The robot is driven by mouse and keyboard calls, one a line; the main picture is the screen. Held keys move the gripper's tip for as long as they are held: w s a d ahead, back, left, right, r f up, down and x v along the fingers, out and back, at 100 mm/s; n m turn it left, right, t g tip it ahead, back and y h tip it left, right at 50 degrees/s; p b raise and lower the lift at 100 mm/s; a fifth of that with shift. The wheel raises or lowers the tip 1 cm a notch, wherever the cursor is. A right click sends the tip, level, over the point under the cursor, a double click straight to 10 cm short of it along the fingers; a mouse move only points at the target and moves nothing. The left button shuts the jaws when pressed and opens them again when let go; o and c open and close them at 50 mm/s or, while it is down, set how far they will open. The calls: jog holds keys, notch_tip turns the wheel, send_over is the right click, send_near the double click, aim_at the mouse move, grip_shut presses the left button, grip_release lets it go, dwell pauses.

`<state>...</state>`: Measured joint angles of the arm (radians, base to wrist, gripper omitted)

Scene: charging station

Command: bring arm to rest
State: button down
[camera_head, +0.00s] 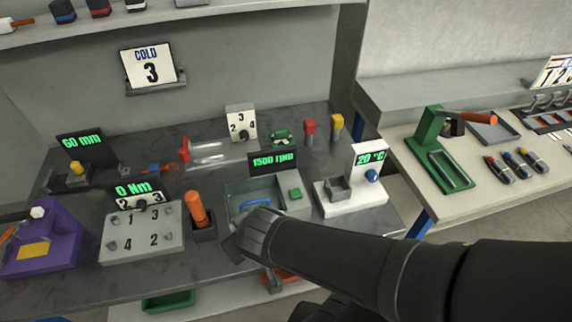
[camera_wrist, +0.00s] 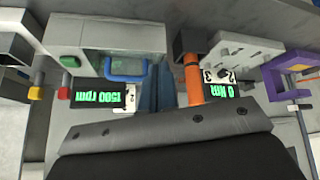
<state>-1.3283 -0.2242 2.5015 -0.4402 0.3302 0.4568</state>
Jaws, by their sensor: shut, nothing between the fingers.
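My arm reaches in from the lower right of the head view. My gripper (camera_wrist: 158,68) shows in the wrist view as two dark fingers close together, shut and empty. They are between the grey 1500 rpm station (camera_wrist: 92,38) with its blue handle and an orange-handled tool (camera_wrist: 193,80). In the head view the wrist end hangs in front of the 1500 rpm station (camera_head: 293,207) and hides part of it. The fingertips are hard to make out there.
The orange-handled tool (camera_head: 198,210) stands in a dark holder beside the numbered 0 Nm panel (camera_head: 140,245). A purple station (camera_head: 45,240) is at the left. A white 20 °C station (camera_head: 352,195) is just right. A second bench (camera_head: 465,192) holds a green press (camera_head: 430,150).

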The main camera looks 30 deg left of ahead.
dwell(0.4)
jog(key=w+a, duration=0.3)
jog(key=a, duration=0.2)
jog(key=w+a+r, duration=0.1)
jog(key=w+a, duration=0.1)
jog(key=shift+w+a, duration=0.15)
jog(key=shift+w, duration=0.15)
jog(key=shift+w+a+f, duration=0.1)
jog(key=shift+w+a, duration=0.1)
jog(key=shift+w, duration=0.05)
jog(key=shift+d+f, duration=0.25)
jog(key=shift+f, duration=0.2)
jog(key=shift+d+f, duration=0.2)
jog(key=shift+f, duration=0.25)
jog(key=shift+s+a+r, duration=0.1)
jog(key=shift+a+r, duration=0.1)
jog(key=shift+r, duration=0.3)
jog(key=shift+a+r, duration=0.2)
jog(key=shift+r, duration=0.25)
jog(key=s+d, duration=0.5)
jog(key=d, duration=0.2)
jog(key=shift+s+f, duration=0.25)
jog(key=shift+f, duration=0.15)
